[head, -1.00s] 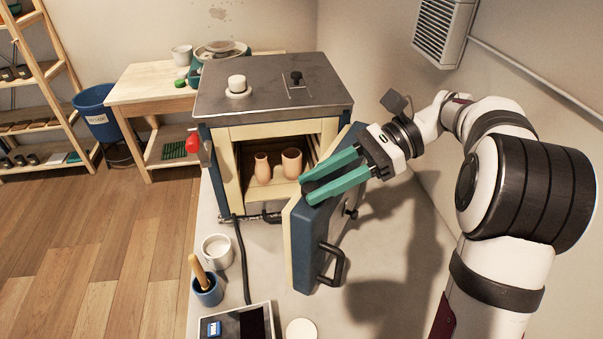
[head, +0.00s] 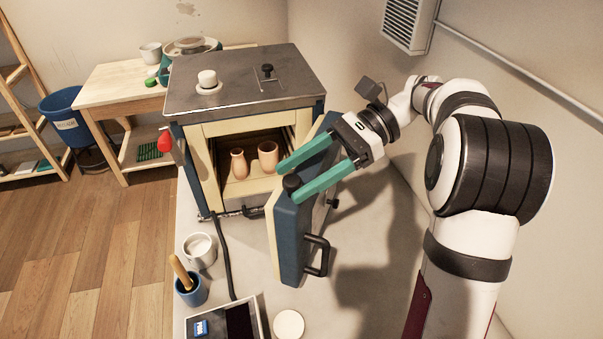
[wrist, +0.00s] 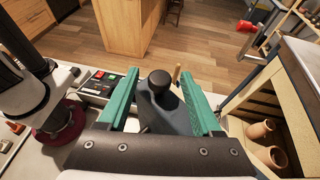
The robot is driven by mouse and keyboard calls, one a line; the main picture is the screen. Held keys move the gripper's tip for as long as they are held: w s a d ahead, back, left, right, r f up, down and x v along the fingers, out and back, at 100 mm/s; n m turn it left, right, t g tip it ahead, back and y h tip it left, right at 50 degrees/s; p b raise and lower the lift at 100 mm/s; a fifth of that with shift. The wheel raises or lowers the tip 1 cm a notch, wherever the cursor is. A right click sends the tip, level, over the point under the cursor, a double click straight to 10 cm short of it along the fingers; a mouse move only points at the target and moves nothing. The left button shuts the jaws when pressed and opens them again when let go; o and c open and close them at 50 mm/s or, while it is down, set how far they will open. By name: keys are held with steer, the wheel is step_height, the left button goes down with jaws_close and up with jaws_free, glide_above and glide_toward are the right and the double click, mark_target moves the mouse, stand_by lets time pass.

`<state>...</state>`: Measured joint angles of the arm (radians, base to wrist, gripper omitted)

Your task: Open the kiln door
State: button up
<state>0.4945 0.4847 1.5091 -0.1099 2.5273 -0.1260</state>
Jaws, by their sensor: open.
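The kiln (head: 250,95) stands on the worktop with its front open. Its blue door (head: 290,238), with a cream inner edge, stands swung out to the right. A dark handle (head: 322,257) is on the door's outer face. A black round knob (head: 291,183) sits at the door's top edge; it also shows in the wrist view (wrist: 160,82). My gripper (head: 289,183) is open, its green fingers on either side of the knob. In the wrist view gaps show between the knob and both fingers (wrist: 160,100).
Two clay pots (head: 268,157) stand inside the kiln. In front are a white cup (head: 200,250), a blue cup (head: 190,292) with a wooden-handled tool, a control box (head: 222,325) and a pale disc (head: 289,324). A wall is close on the right.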

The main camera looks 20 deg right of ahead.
steer(key=w+a+m+t+h, duration=0.4)
steer(key=w+a+m+t, duration=0.9)
steer(key=w, duration=0.6)
steer(key=s+d+r+n+g, duration=0.1)
steer(key=s+d+r, duration=0.2)
steer(key=s+d, duration=0.25)
steer(key=s+d+r+n, duration=0.1)
steer(key=s+d+r, duration=0.25)
steer(key=s, duration=0.25)
steer(key=s+a+f+n+g+h, duration=0.1)
steer(key=s+a+f+n+g, duration=0.15)
steer(key=s+f+n, duration=0.35)
steer(key=s+a+f+n+g+h, duration=0.15)
steer(key=s+f+n+g, duration=0.3)
steer(key=s, duration=0.45)
steer(key=s+d+f+n+g+h, duration=0.1)
steer(key=s+d+f+n+h, duration=0.1)
steer(key=s+f+n, duration=0.2)
steer(key=s+d+f+n+g+h, duration=0.1)
steer(key=s+d+f+n+h, duration=0.1)
steer(key=s+n, duration=0.5)
steer(key=s+f+h, duration=0.1)
steer(key=s+f, duration=0.1)
steer(key=s, duration=0.1)
steer(key=shift+s+d+g, duration=0.2)
steer(key=shift+d+g, duration=0.05)
steer(key=shift+g, duration=0.15)
